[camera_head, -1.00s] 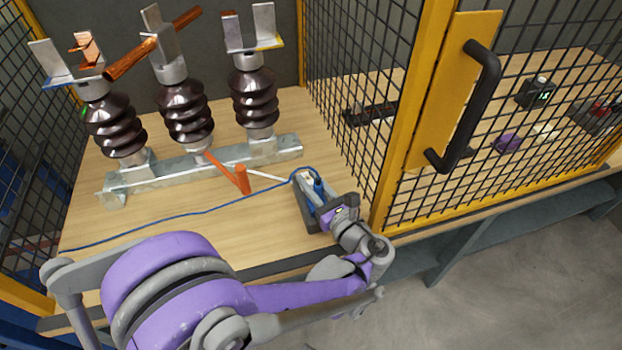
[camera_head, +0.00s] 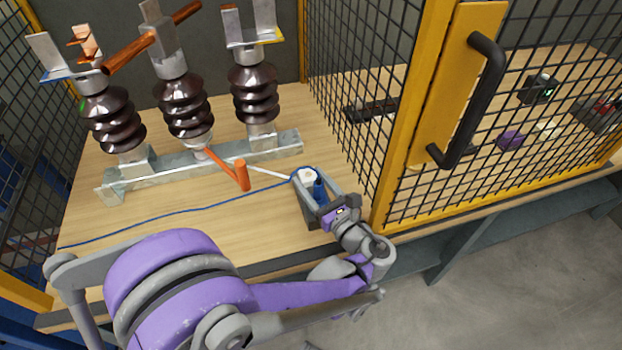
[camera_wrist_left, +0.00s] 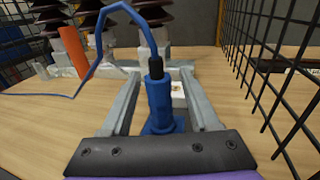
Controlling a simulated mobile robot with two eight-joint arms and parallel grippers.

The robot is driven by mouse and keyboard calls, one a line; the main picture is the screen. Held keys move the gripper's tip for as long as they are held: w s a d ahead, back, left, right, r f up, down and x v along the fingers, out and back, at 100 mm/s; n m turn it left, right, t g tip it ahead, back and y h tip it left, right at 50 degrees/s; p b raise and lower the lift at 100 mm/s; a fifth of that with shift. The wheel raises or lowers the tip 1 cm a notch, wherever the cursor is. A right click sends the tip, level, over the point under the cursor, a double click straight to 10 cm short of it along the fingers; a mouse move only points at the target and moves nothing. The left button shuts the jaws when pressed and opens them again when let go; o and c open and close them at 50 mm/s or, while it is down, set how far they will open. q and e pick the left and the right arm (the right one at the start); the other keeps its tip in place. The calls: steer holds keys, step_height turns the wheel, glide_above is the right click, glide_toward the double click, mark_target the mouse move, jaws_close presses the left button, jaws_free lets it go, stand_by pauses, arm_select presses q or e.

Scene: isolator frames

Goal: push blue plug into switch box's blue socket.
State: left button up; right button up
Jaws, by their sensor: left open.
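The blue plug (camera_head: 319,189) stands upright at the switch box (camera_head: 308,213), with its blue cable leaving from a black collar at its top. In the left wrist view the plug (camera_wrist_left: 158,100) sits on or in the blue socket (camera_wrist_left: 160,128); I cannot tell how deep. My left gripper (camera_head: 311,177) is open, with one finger on each side of the plug and clear gaps between. Its fingers also show in the left wrist view (camera_wrist_left: 160,78). The gripper hides much of the box. My right gripper is not in view.
Three brown insulators (camera_head: 183,110) stand on a metal rail (camera_head: 200,168) behind. An orange handle (camera_head: 242,175) lies close to the box's left. The blue cable (camera_head: 190,212) runs left across the wooden table (camera_head: 210,240). A yellow-framed mesh door (camera_head: 440,90) stands close on the right.

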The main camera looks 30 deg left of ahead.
arm_select(q)
steer(key=v, duration=1)
steer(key=shift+d+p, duration=0.2)
steer(key=shift+p, duration=0.2)
steer(key=shift+s, duration=0.15)
